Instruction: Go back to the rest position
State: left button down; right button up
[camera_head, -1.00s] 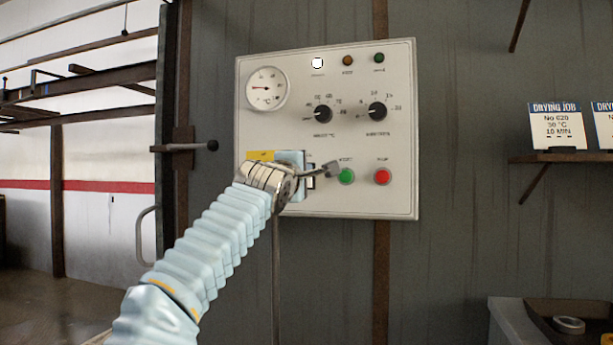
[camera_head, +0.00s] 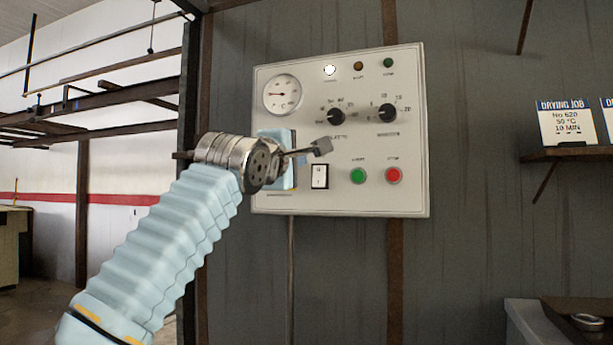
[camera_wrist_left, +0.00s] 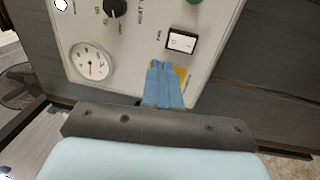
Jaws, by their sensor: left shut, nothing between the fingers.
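My left gripper (camera_head: 318,148) is in front of the lower left part of the white control panel (camera_head: 340,225). It is shut and empty, its dark fingertips just above the white rocker switch (camera_head: 319,176) in the head view. In the left wrist view the shut blue-grey fingers (camera_wrist_left: 163,82) point at the panel, beside the rocker switch (camera_wrist_left: 181,41). I cannot tell the exact gap to the panel. The panel has a round gauge (camera_head: 283,94), two black knobs, a green button (camera_head: 358,176) and a red button (camera_head: 393,176). My right gripper is not in view.
A "DRYING JOB" card (camera_head: 567,122) stands on a wall shelf (camera_head: 570,154) at the right. A dark tray (camera_head: 570,313) with a ring-shaped item is at the lower right. Metal rails run at the upper left. The space right of the panel is clear.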

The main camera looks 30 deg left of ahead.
pick_arm(q)
jog(key=shift+s+d+r, duration=0.15)
jog(key=shift+s, duration=0.55)
jog(key=shift+w+d, duration=0.1)
